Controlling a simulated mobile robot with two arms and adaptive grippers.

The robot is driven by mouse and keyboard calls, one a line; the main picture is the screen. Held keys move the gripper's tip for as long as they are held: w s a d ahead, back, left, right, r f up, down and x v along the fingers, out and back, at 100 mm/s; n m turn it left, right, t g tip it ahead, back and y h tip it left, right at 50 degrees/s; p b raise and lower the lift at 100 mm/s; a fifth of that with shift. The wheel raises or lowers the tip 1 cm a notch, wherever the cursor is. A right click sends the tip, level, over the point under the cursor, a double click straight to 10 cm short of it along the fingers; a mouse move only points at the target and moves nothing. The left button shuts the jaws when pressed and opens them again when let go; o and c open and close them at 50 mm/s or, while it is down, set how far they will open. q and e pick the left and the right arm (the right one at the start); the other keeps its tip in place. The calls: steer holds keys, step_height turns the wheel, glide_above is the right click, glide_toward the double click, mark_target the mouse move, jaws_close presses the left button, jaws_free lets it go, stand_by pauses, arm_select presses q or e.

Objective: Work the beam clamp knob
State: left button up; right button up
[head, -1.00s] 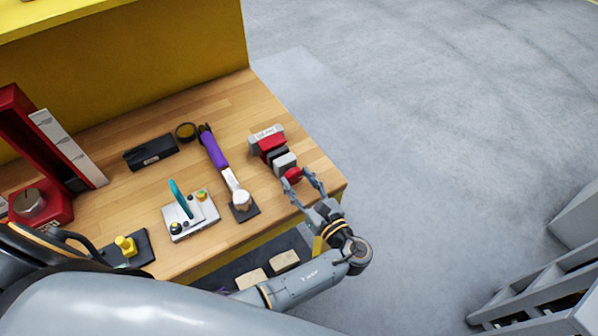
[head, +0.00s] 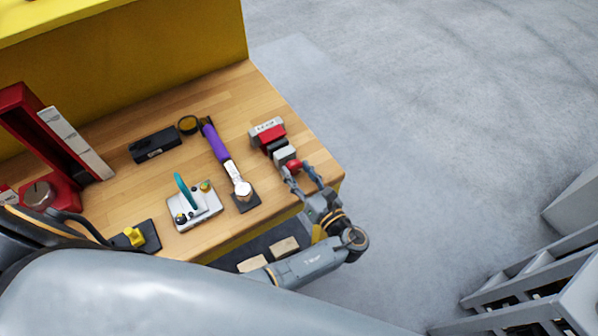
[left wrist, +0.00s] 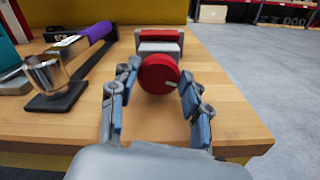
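The beam clamp (head: 277,145) lies near the right edge of the wooden bench, with a grey and red body and a round red knob (head: 294,166) at its near end. In the left wrist view the knob (left wrist: 158,74) faces me, with the grey and red body (left wrist: 160,38) behind it. My left gripper (head: 298,170) is at the knob from the near side. Its fingers (left wrist: 159,80) are spread, one on each side of the knob, with the tips close to its rim. Contact is hard to tell. My right gripper is not in view.
Left of the clamp lie a purple-handled tool (head: 216,143) on a dark base, a grey box with a teal lever (head: 196,207), and a black block (head: 154,144). A red press-like frame (head: 50,140) stands at the far left. Bare bench surrounds the clamp.

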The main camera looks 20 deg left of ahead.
arm_select(q)
steer(key=o, duration=0.4)
steer(key=shift+w+a, duration=0.1)
step_height(320, 180, up, 10)
stand_by(0.5)
steer(key=shift+f, duration=0.1)
